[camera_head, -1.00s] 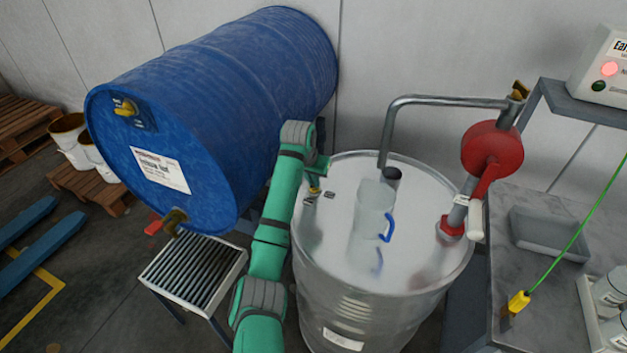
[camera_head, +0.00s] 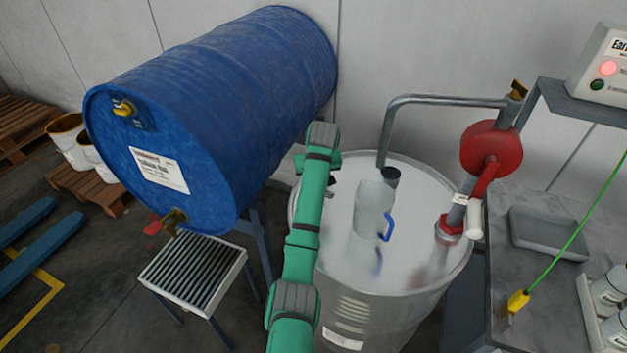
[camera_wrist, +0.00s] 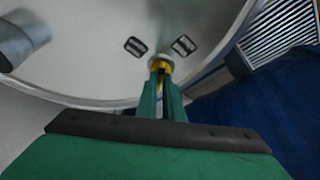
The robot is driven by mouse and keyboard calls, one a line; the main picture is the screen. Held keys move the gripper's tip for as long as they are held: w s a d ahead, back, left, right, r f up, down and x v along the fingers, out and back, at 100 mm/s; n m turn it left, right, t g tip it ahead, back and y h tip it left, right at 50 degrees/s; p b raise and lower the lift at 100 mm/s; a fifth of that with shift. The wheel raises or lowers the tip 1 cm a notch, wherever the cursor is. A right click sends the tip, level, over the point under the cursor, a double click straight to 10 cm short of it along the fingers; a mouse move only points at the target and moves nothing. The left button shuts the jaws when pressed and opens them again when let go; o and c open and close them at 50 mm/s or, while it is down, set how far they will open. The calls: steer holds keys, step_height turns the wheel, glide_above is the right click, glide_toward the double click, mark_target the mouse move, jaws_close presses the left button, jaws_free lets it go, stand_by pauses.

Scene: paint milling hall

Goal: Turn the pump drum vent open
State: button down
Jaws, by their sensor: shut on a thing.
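The pump drum (camera_head: 345,285) is a silver upright drum with a pale lid, a clear jug with a blue handle (camera_head: 373,210) and a red pump (camera_head: 490,150) on top. The vent (camera_wrist: 160,62), a small yellow fitting with a pale cap, shows in the wrist view near the lid's rim. My gripper (camera_wrist: 161,80) points down at it, with its green fingers closed on the vent. In the head view my arm hides the vent and the fingertips.
A large blue drum (camera_head: 230,90) lies on its side close left of my arm. A slatted grate stand (camera_head: 190,270) is below it. A grey bench with a tray (camera_head: 545,232) and a green cable (camera_head: 570,245) stands at the right.

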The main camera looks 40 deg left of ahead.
steer(key=n, duration=0.1)
steer(key=n+g, duration=0.1)
steer(key=n, duration=0.1)
steer(key=n+y, duration=0.1)
steer(key=shift+w+d+r+n+g, duration=0.1)
steer(key=shift+w+d+n+g, duration=0.15)
steer(key=shift+w+n+g, duration=0.1)
steer(key=n+g, duration=0.1)
steer(key=n, duration=0.1)
steer(key=shift+a+n, duration=0.1)
steer(key=shift+n, duration=0.25)
steer(key=shift+w+n+g, duration=0.1)
steer(key=shift+n+g, duration=0.65)
steer(key=shift+n, duration=1.15)
steer(key=shift+a, duration=0.1)
steer(key=c, duration=1.9)
jaws_free()
